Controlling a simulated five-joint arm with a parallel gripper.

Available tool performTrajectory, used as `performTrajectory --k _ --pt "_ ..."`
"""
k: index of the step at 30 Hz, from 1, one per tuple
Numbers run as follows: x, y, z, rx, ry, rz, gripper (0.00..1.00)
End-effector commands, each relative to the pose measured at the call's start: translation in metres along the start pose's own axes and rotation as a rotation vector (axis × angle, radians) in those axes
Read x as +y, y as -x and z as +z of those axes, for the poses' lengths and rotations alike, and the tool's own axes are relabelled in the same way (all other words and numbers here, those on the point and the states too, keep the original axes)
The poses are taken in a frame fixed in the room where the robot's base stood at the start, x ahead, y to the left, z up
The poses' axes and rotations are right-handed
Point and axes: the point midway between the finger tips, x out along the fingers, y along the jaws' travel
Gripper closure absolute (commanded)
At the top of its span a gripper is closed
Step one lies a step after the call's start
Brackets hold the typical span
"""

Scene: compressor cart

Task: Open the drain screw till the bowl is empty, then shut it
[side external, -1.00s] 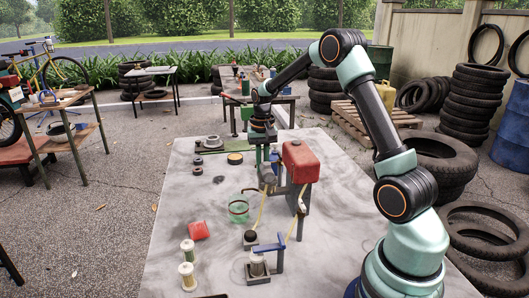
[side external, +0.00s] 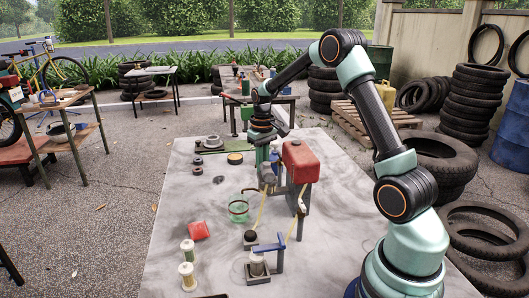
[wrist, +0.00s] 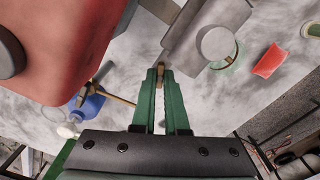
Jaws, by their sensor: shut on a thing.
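My gripper (wrist: 160,75) has green fingers, shut on a small brass-coloured piece, apparently the drain screw (wrist: 160,67), at the edge of a grey housing (wrist: 185,40). A round grey part (wrist: 217,43) on that housing may be the bowl; its contents cannot be seen. In the side external view, my gripper (side external: 268,158) is just left of the red tank (side external: 301,162), above a grey cylindrical part (side external: 268,177). The fingertips and screw are too small to make out there. The red tank also fills the upper left of the wrist view (wrist: 70,50).
A clear green dish (side external: 238,208) stands on the table below and left of the housing.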

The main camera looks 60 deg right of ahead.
Motion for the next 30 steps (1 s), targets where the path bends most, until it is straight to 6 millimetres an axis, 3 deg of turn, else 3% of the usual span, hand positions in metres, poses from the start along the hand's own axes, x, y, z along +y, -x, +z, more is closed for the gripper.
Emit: performTrajectory --k 18,30 --pt "-0.0001 0.0020 -0.0012 0.004 0.578 0.002 1.00" --pt "-0.0004 0.0024 -0.0014 0.005 0.832 0.003 1.00"
